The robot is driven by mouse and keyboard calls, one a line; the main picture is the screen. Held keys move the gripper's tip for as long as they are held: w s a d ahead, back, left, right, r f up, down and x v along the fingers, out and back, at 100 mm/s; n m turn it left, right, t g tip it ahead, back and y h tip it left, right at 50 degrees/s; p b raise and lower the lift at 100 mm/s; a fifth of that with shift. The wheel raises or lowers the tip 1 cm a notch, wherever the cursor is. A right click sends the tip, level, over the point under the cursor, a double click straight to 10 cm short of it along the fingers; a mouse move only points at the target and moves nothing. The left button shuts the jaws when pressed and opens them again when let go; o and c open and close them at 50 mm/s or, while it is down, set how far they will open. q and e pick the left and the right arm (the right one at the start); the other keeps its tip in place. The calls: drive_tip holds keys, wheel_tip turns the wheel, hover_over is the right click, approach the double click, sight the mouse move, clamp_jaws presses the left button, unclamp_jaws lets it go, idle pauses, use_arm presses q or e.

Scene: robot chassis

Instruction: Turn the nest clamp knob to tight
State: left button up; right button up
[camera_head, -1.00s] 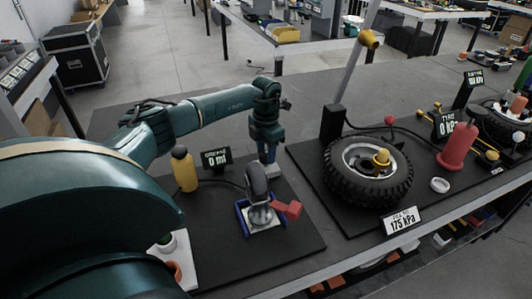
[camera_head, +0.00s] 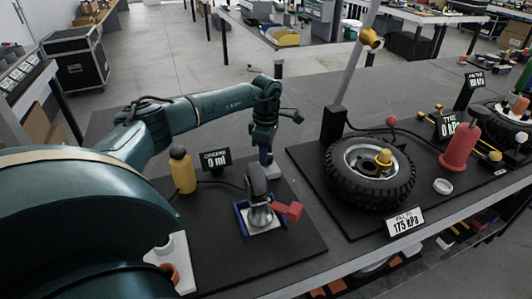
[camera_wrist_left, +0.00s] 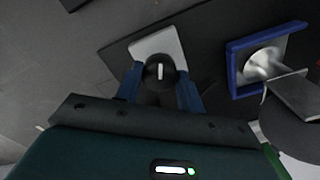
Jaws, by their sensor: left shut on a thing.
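The nest clamp knob (camera_wrist_left: 160,72) is a round black knob with a white line on top, in the middle of the left wrist view. It stands on a pale plate (camera_wrist_left: 158,43). The white line points nearly straight up and down in that view. My left gripper (camera_wrist_left: 160,85) has its two blue fingers on either side of the knob and is shut on it. In the head view my left gripper (camera_head: 266,158) points down behind the blue-framed nest (camera_head: 240,218), and the knob itself is hidden. My right gripper is not in view.
A metal device (camera_head: 258,200) with a red handle (camera_head: 291,211) stands in the nest, close to my left gripper. A yellow bottle (camera_head: 182,172) and a "0 ml" display (camera_head: 216,160) stand to the left. A tyre (camera_head: 368,172) lies to the right.

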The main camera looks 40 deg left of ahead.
use_arm(q)
drive_tip(key=shift+r+m, duration=0.15)
drive_tip(key=shift+m, duration=0.55)
drive_tip(key=o, duration=1)
wheel_tip(320, 180, up, 13)
drive_tip(key=shift+r, duration=0.1)
idle(0.5)
